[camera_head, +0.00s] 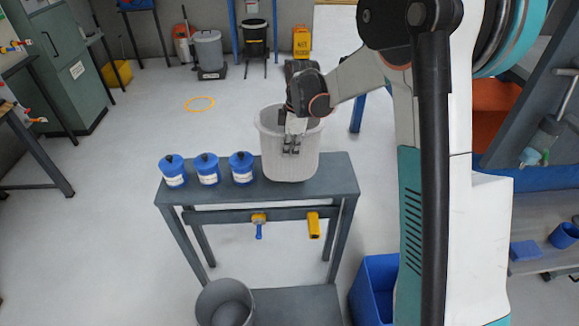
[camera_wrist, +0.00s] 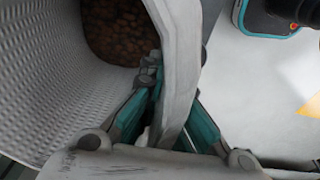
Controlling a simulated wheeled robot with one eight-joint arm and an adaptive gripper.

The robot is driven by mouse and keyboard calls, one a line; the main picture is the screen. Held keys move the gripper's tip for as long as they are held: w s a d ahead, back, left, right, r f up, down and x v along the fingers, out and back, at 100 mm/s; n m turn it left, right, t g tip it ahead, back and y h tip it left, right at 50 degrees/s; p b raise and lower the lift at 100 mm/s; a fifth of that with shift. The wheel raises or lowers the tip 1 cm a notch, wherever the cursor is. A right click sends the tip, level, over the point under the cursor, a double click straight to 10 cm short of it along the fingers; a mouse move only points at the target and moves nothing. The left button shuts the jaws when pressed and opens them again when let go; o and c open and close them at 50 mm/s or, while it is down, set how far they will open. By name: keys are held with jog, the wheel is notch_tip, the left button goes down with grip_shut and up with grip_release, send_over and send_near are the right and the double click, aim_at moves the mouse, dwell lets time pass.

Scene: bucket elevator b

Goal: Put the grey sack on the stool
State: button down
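The grey sack (camera_head: 290,162) is a light grey, woven, open-topped container. My gripper (camera_head: 291,147) is at the sack's near side. In the wrist view the sack's wall (camera_wrist: 60,85) and rim pass between the two teal fingers (camera_wrist: 168,110), which are closed on the rim. Brown granular contents (camera_wrist: 118,32) show inside. No separate stool is clearly identifiable; a dark legged stand (camera_head: 255,38) is at the back.
Three blue jars (camera_head: 208,170) stand left of the sack on the bench. A grey bucket (camera_head: 224,304) is on the floor below, and a blue bin (camera_head: 374,290) stands right of the bench. Open floor (camera_head: 120,200) lies to the left, with a yellow ring (camera_head: 200,104) farther back.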

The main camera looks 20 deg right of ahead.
aim_at(290, 165)
jog(key=shift+f+b, duration=0.45)
jog(key=shift+f, duration=2.5)
jog(key=shift+f, duration=0.2)
jog(key=c, duration=1.8)
grip_release()
jog(key=shift+r, duration=0.1)
